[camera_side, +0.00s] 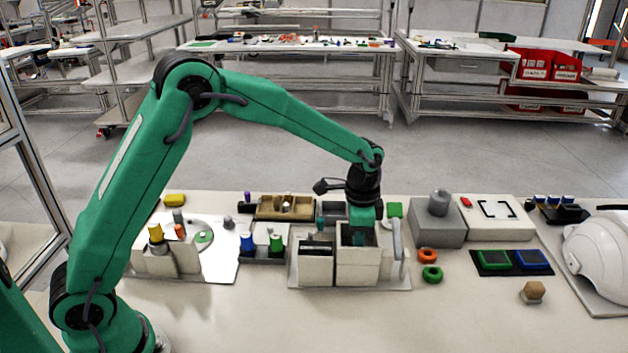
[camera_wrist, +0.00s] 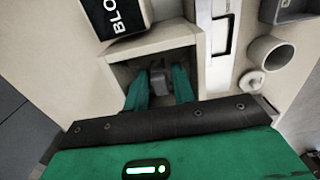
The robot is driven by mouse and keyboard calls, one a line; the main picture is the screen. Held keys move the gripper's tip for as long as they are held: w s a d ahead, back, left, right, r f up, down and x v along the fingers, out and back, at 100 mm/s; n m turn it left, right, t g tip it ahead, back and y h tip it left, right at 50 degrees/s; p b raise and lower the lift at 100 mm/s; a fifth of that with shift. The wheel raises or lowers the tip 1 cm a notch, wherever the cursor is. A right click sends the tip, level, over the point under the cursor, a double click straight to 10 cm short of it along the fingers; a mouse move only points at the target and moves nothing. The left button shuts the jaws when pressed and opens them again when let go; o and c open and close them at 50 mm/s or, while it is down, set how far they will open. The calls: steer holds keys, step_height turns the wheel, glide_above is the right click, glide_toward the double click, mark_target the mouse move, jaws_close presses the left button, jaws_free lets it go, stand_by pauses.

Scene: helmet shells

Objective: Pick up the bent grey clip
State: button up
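A small grey piece (camera_wrist: 157,78), which looks like the bent grey clip, lies inside a pale open-topped box (camera_wrist: 205,72) in the wrist view. Its exact shape is hard to make out. My gripper (camera_wrist: 159,88) points down into this box, with one green finger on each side of the grey piece. The fingers are apart, and no clear contact with the piece shows. In the side view my gripper (camera_side: 359,237) is at the mouth of the pale box (camera_side: 357,272). The box wall hides the grey piece there.
A second box with a dark label (camera_wrist: 122,18) adjoins. A grey block with a cylinder (camera_side: 438,235) stands to the right. Orange and green rings (camera_side: 430,273) lie nearby. A white helmet shell (camera_side: 598,255) is at far right.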

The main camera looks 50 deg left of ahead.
steer(key=shift+c, duration=0.4)
jaws_close()
steer(key=shift+r, duration=0.1)
steer(key=shift+r, duration=0.45)
step_height(320, 180, up, 3)
steer(key=shift+r, duration=0.15)
steer(key=s+d+r, duration=0.6)
steer(key=s+d, duration=0.2)
steer(key=shift+d+r, duration=0.3)
